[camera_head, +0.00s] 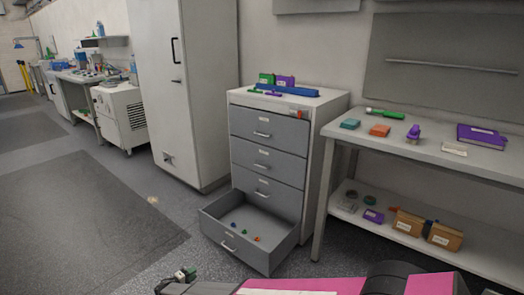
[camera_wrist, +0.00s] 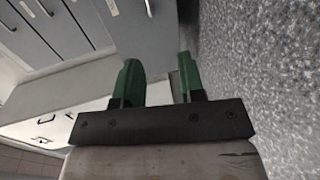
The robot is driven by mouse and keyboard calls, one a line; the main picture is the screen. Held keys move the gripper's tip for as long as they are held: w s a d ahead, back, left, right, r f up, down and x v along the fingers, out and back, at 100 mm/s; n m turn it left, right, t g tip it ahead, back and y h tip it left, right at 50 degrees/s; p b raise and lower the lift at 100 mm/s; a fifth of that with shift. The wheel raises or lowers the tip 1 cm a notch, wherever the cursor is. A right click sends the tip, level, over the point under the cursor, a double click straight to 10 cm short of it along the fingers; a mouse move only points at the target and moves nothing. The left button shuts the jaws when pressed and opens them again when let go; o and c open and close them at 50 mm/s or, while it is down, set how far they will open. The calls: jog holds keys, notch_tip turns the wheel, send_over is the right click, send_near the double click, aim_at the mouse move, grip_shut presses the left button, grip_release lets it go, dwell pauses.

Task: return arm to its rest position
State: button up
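My gripper (camera_head: 185,274) shows at the bottom of the head view, low in front of the drawer cabinet. My pink and dark arm lies along the bottom edge, to the right of it. In the wrist view the two green fingers of my gripper (camera_wrist: 158,72) stand apart with nothing between them. The wrist view is tilted and shows grey drawer fronts (camera_wrist: 75,25) at upper left and speckled floor (camera_wrist: 260,60) at right.
The cabinet's bottom drawer (camera_head: 232,250) is pulled out, with several small coloured items inside. A workbench (camera_head: 455,160) with a lower shelf stands to its right, a tall white cabinet (camera_head: 200,120) to its left. The floor at left (camera_head: 90,215) is clear.

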jog(key=w+d+r+m+g, duration=0.1)
jog(key=d+r+m+g, duration=0.15)
jog(key=d+r, duration=0.65)
jog(key=w+d+r+m+g, duration=0.1)
jog(key=d+r+g, duration=0.3)
jog(key=d, duration=0.8)
jog(key=w+d+r+m+g, duration=0.1)
jog(key=d+r+m+g, duration=0.15)
jog(key=d+r, duration=0.65)
jog(key=s+d+r+m+g+y, duration=0.1)
jog(key=s+d+r+y, duration=0.2)
jog(key=d+r, duration=0.3)
jog(key=s+d+r+m+g+y, duration=0.1)
jog(key=s+d+r+m+y, duration=0.1)
jog(key=s+d+r, duration=0.4)
jog(key=s+d+r+m+g+y, duration=0.1)
jog(key=s+d+r+y, duration=0.3)
jog(key=d, duration=1)
notch_tip(320, 180, up, 3)
jog(key=shift+s+d+f+y, duration=0.15)
jog(key=shift+s+y, duration=0.15)
jog(key=shift+s, duration=0.4)
